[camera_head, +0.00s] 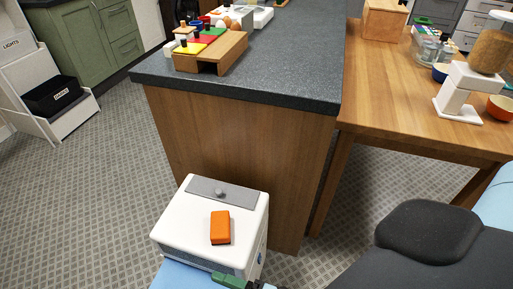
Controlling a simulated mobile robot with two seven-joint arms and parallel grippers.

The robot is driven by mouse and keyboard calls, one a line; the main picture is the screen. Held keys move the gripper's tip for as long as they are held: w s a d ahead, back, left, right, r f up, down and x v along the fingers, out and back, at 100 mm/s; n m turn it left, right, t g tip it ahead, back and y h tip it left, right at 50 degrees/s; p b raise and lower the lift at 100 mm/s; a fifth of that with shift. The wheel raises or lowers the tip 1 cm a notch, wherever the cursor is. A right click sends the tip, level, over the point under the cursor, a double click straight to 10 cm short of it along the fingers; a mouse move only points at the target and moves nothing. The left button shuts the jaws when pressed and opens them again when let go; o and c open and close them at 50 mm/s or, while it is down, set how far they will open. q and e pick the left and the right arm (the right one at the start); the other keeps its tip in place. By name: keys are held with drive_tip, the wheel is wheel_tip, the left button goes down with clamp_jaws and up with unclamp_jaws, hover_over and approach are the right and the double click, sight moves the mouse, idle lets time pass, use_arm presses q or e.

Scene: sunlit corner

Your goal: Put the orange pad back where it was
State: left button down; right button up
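The orange pad (220,227) is a small rectangular block with a dark underside. It lies on the top of a white box-shaped unit (175,234) in the lower middle of the head view. A grey strip (228,194) with a small round knob runs along the far edge of that top, and the pad lies apart from it. Neither of my grippers can be made out in the head view. Nothing is seen holding the pad.
A dark counter (290,75) on a wood-panelled base stands behind the white unit, with a wooden block holder (232,48) and coloured pieces. A wooden table (395,110) at right carries jars and bowls. A green object (230,281) is cut off below. Patterned floor (90,190) is clear at left.

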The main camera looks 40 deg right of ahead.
drive_tip(key=s+d+f+m+g+h, duration=0.2)
drive_tip(key=s+d+f+m+g, duration=0.1)
drive_tip(key=s+m, duration=0.3)
drive_tip(key=s+d+f+m+g+h, duration=0.2)
drive_tip(key=s+d+f+m, duration=0.3)
drive_tip(key=s, duration=0.5)
drive_tip(key=s+d+f+m+g+h, duration=0.3)
drive_tip(key=s+f+m, duration=0.3)
drive_tip(key=s, duration=0.2)
drive_tip(key=shift+d+f+m+g+h, duration=0.25)
drive_tip(key=shift+d+h, duration=0.25)
drive_tip(key=shift+d, duration=0.4)
